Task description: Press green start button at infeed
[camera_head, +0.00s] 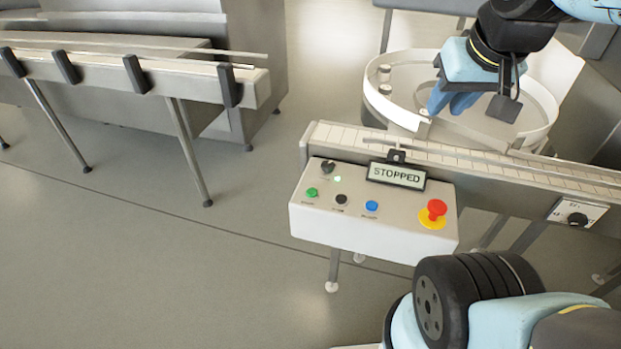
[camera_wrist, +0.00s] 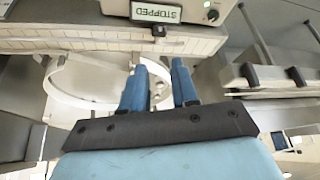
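The green start button (camera_head: 312,192) is at the left of the white control box (camera_head: 374,226), which stands on the near side of the infeed conveyor. A display (camera_head: 397,176) above the box reads STOPPED; it also shows upside down in the wrist view (camera_wrist: 156,12). My gripper (camera_head: 451,106) is beyond the conveyor, over the round turntable, up and to the right of the button and well apart from it. In the wrist view my gripper (camera_wrist: 159,66) has its two blue fingers apart with nothing held.
The box also carries a black button (camera_head: 341,200), a blue button (camera_head: 372,206), a dark selector knob (camera_head: 327,167) beside a lit green lamp, and a red emergency stop (camera_head: 437,208). The conveyor (camera_head: 480,163) lies between gripper and box. Open floor (camera_head: 200,265) is to the left.

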